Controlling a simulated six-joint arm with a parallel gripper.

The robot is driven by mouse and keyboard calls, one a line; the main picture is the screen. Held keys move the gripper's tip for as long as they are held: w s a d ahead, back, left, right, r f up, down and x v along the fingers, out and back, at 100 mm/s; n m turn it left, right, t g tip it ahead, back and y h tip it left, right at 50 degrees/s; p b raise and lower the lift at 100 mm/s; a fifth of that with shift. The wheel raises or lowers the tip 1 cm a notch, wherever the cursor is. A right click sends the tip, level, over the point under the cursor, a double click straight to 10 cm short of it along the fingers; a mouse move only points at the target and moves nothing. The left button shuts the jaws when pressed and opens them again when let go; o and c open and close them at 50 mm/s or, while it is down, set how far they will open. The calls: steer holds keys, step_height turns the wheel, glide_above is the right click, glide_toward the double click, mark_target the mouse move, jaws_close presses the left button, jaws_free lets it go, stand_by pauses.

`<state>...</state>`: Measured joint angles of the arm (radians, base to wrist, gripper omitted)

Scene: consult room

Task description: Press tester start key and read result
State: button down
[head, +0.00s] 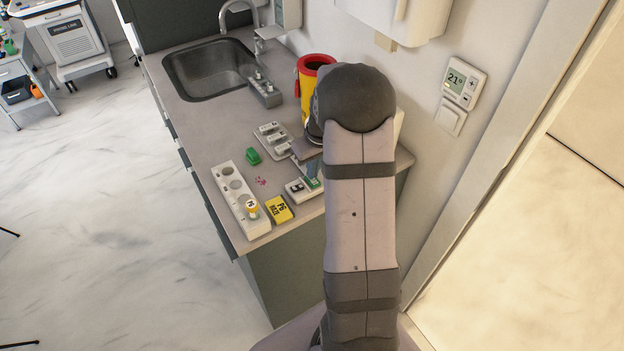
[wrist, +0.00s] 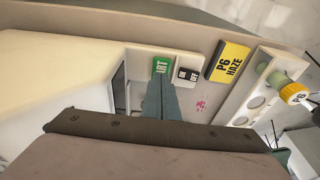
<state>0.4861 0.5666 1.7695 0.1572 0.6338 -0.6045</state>
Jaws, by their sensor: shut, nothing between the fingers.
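The tester (wrist: 60,75) is a pale box in the wrist view; in the head view my arm hides most of it. Its green start key (wrist: 161,65), with part of the word START showing, sits near its edge and also shows in the head view (head: 314,184). A black-and-white on/off switch (wrist: 188,73) is beside the key. A dark screen (wrist: 118,92) shows edge-on, and no result can be read. My gripper (wrist: 160,82) is shut and empty, its tips overlapping the key's lower edge. Whether they touch it I cannot tell.
A yellow card marked P6 HAZE (head: 278,209) lies beside a white well tray (head: 228,168) holding a yellow-capped vial (head: 252,208). A green piece (head: 253,156) lies near a small rack (head: 270,130). A yellow-and-red bin (head: 303,88) stands behind, near the sink (head: 205,70).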

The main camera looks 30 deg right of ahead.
steer(key=shift+f+b, duration=0.4)
steer(key=shift+f, duration=0.25)
steer(key=shift+r, duration=0.2)
step_height(320, 180, up, 7)
steer(key=p, duration=0.5)
stand_by(0.5)
steer(key=shift+f, duration=0.15)
steer(key=s+a+f+m+g+y, duration=0.1)
steer(key=s+a+f+m+g, duration=0.2)
steer(key=s, duration=0.5)
steer(key=s+a+f+m+g, duration=0.1)
steer(key=s+a+f+m, duration=0.1)
steer(key=s+a, duration=0.35)
steer(key=s+a+r+n+b, duration=0.1)
steer(key=s+a+r+n, duration=0.1)
steer(key=s+a, duration=0.6)
steer(key=a+r+n+t, duration=0.1)
steer(key=a, duration=0.1)
steer(key=a+r+n+h+b, duration=0.1)
steer(key=r+n, duration=0.1)
steer(key=shift+w+a+t, duration=0.15)
steer(key=shift+a+t, duration=0.2)
steer(key=shift+t, duration=0.05)
